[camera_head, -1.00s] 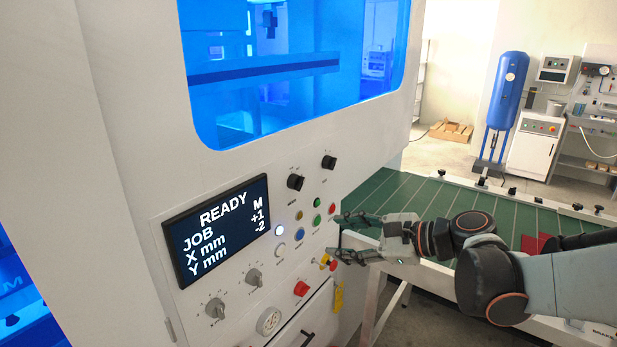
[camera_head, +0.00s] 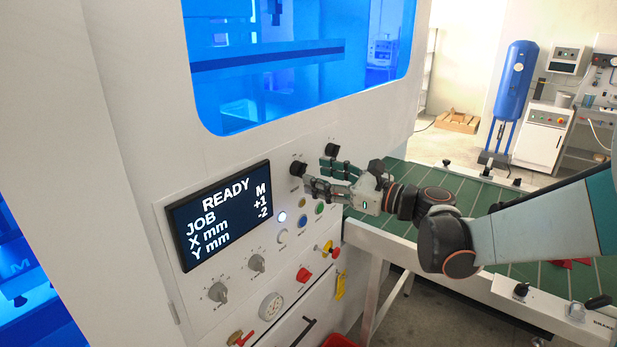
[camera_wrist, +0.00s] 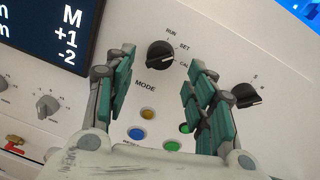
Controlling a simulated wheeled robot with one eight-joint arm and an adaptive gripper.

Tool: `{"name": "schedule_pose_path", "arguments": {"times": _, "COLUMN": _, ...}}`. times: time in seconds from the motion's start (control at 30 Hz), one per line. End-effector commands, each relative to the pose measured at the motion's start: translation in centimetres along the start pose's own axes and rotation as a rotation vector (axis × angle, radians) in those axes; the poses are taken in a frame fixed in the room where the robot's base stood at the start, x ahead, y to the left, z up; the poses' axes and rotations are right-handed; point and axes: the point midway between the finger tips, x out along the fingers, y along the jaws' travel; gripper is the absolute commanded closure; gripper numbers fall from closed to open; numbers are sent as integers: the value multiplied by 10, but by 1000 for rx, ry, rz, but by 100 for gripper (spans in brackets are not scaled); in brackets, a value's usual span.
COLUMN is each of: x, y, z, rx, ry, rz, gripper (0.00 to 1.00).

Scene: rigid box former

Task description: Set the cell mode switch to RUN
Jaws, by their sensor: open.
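The cell mode switch is a black rotary knob (camera_wrist: 160,55) marked MODE, with RUN, SET and CAL around its upper right. Its ridge slants up to the right, roughly toward SET; the exact position is hard to tell. It also shows on the white panel in the head view (camera_head: 297,169). My gripper (camera_head: 315,174) is open and empty, just right of the knob in the head view. In the wrist view its green-padded fingers stand either side of the knob, apart from it.
A second black knob (camera_wrist: 259,91) sits to the right, close to one finger. Blue, yellow and green buttons lie below. The READY display (camera_head: 219,214) is at the left. A green conveyor (camera_head: 480,212) runs under my arm.

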Motion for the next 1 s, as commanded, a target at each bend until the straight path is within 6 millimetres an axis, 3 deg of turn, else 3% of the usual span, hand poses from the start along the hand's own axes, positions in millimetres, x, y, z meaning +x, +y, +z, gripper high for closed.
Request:
{"name": "schedule_pose_path", "arguments": {"times": 0.1, "x": 20, "y": 1, "z": -1, "rx": 0, "ry": 0, "rz": 2, "gripper": 50}}
{"name": "schedule_pose_path", "arguments": {"times": 0.3, "x": 37, "y": 0, "z": 0, "rx": -1, "ry": 0, "rz": 1, "gripper": 50}}
{"name": "schedule_pose_path", "arguments": {"times": 0.63, "x": 40, "y": 0, "z": 0, "rx": -1, "ry": 0, "rz": 0, "gripper": 50}}
{"name": "schedule_pose_path", "arguments": {"times": 0.67, "x": 40, "y": 0, "z": 0, "rx": -1, "ry": 0, "rz": 0, "gripper": 52}}
{"name": "schedule_pose_path", "arguments": {"times": 0.83, "x": 40, "y": 0, "z": 0, "rx": -1, "ry": 0, "rz": 0, "gripper": 91}}
{"name": "schedule_pose_path", "arguments": {"times": 1.0, "x": 40, "y": 0, "z": 0, "rx": -1, "ry": 0, "rz": 0, "gripper": 94}}
